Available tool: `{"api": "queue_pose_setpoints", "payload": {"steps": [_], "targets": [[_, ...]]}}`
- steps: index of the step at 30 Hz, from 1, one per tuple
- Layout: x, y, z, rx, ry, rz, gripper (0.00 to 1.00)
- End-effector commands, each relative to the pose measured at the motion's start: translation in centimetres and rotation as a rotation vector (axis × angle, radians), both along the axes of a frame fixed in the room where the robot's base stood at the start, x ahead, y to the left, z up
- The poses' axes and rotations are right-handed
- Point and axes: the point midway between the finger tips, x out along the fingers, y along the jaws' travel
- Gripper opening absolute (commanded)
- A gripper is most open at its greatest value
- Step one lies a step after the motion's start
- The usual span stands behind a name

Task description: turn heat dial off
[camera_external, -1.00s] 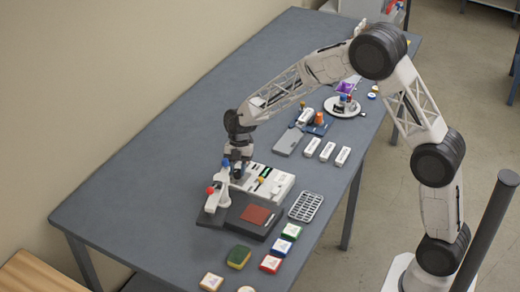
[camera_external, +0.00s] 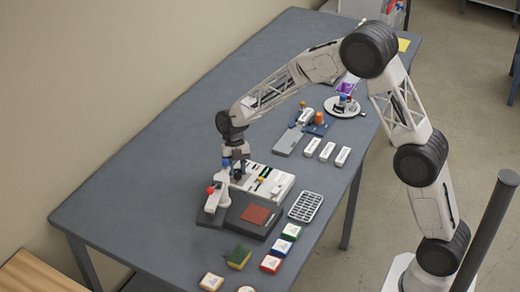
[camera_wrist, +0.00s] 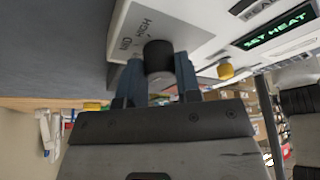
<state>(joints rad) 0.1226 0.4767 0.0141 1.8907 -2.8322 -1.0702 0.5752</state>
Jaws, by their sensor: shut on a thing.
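The heat dial (camera_wrist: 159,58) is a black round knob on a white panel (camera_wrist: 194,19) in the wrist view. Labels reading "MID" and "HIGH" show beside it, and a green-lit display (camera_wrist: 277,30) reads "SET HEAT". My gripper (camera_wrist: 158,72) has its two blue-grey fingers on either side of the knob, shut on it. In the external view my gripper (camera_external: 236,172) is down at the white laminator unit (camera_external: 278,184), at its left end. The dial itself is hidden there by my gripper.
A dark press base with a red-brown plate (camera_external: 257,215) and a white lever arm with a red knob (camera_external: 211,191) stand just in front. A wire rack (camera_external: 305,207) is to the right. A small yellow knob (camera_wrist: 225,71) sits near the display.

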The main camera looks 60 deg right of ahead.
Motion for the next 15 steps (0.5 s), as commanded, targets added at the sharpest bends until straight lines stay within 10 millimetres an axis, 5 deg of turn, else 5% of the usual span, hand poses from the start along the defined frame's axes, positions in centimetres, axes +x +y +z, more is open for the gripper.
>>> {"api": "queue_pose_setpoints", "payload": {"steps": [15], "targets": [[-0.02, 0.10, -0.11, 0.004, 0.000, 0.090, 0.08]]}}
